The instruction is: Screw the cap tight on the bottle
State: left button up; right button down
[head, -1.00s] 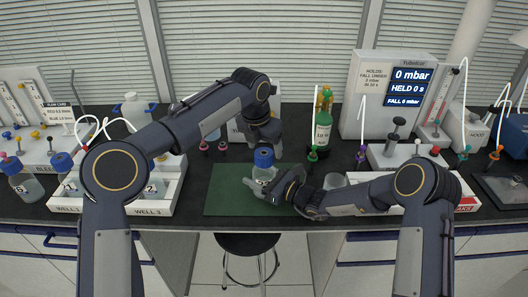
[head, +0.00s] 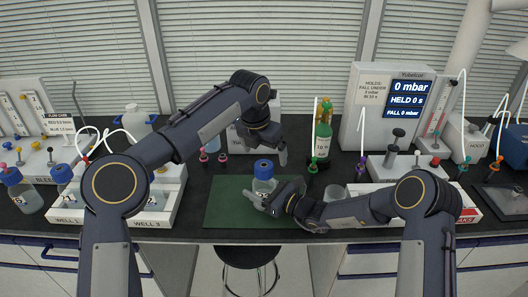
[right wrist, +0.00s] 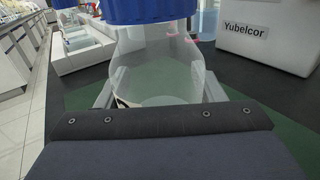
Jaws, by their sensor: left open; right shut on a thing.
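The clear bottle (head: 262,185) stands upright over the green mat (head: 225,205), with a blue cap (head: 263,168) on its top. The right wrist view shows the bottle body (right wrist: 155,65) close up and the lower part of the cap (right wrist: 150,10); the cap's top is cut off there. My right gripper (head: 262,198) is shut around the lower bottle from the right. Its fingers flank the glass in the right wrist view. My left gripper (head: 278,154) is open and empty, above and to the right of the cap, apart from it. The cap's thread is hidden.
A green bottle (head: 322,140) stands behind the mat on the right. A white Yubelcor unit (head: 370,110) with a display reading 0 mbar is at the back right. White well trays (head: 165,205) with capped bottles are left of the mat. The mat's left part is clear.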

pick_arm(q)
jog(key=v, duration=0.7)
pick_arm(e)
jog(key=shift+c, duration=1.4)
grip_release()
jog(key=shift+d, duration=0.1)
jog(key=b+v, duration=0.1)
jog(key=v, duration=0.5)
jog(key=shift+s+d, duration=0.1)
pick_arm(q)
jog(key=shift+f, duration=0.7)
pick_arm(e)
jog(key=shift+s+d, duration=0.4)
jog(key=shift+d, duration=0.1)
